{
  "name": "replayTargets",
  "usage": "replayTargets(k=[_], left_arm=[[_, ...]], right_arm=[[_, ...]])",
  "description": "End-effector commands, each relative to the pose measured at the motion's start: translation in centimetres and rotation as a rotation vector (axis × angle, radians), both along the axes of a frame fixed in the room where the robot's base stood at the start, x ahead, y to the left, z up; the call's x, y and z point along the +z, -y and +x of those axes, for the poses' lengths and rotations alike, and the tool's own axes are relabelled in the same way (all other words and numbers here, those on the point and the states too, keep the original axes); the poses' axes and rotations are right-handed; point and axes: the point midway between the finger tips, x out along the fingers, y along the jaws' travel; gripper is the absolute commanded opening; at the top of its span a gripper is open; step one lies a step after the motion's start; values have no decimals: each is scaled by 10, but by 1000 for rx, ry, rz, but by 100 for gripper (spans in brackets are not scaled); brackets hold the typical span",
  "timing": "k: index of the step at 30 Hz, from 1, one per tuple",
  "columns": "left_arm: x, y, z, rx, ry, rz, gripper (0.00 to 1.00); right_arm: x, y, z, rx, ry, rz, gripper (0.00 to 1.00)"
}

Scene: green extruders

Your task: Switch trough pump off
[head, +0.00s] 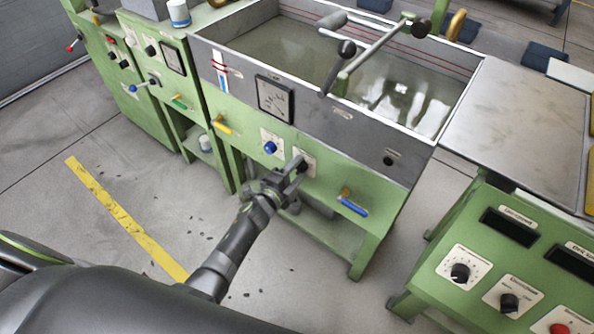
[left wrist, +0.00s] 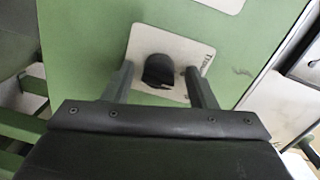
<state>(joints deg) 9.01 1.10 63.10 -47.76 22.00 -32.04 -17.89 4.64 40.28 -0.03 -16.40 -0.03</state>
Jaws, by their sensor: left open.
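A black rotary knob (left wrist: 158,70) on a white label plate (left wrist: 140,40) shows in the left wrist view, on a green panel. In the head view this plate (head: 311,158) is on the front of the green machine under the grey trough (head: 330,135), partly hidden by my gripper. My left gripper (head: 295,172) is open at the plate. In the left wrist view its two fingers stand on either side of the knob, with gaps to it. How deep they reach around the knob is hard to tell. The label text is unreadable. My right gripper is not in view.
A blue knob (head: 270,147) is just left of the plate. A blue-handled valve (head: 352,206) sticks out at the right, a yellow one (head: 222,127) at the left. Another green control box (head: 500,270) stands at the right.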

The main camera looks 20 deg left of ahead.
Motion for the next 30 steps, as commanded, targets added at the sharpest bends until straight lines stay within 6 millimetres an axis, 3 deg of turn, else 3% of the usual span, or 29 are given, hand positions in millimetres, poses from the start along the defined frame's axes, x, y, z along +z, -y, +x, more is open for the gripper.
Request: replayTargets(k=[8, 21, 30], left_arm=[[0, -3, -11, 1, -2, 1, 52], [5, -32, -98, 1, -4, 2, 52], [8, -49, -150, 1, -1, 0, 52]], right_arm=[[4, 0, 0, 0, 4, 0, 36], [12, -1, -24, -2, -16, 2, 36], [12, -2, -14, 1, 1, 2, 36]])
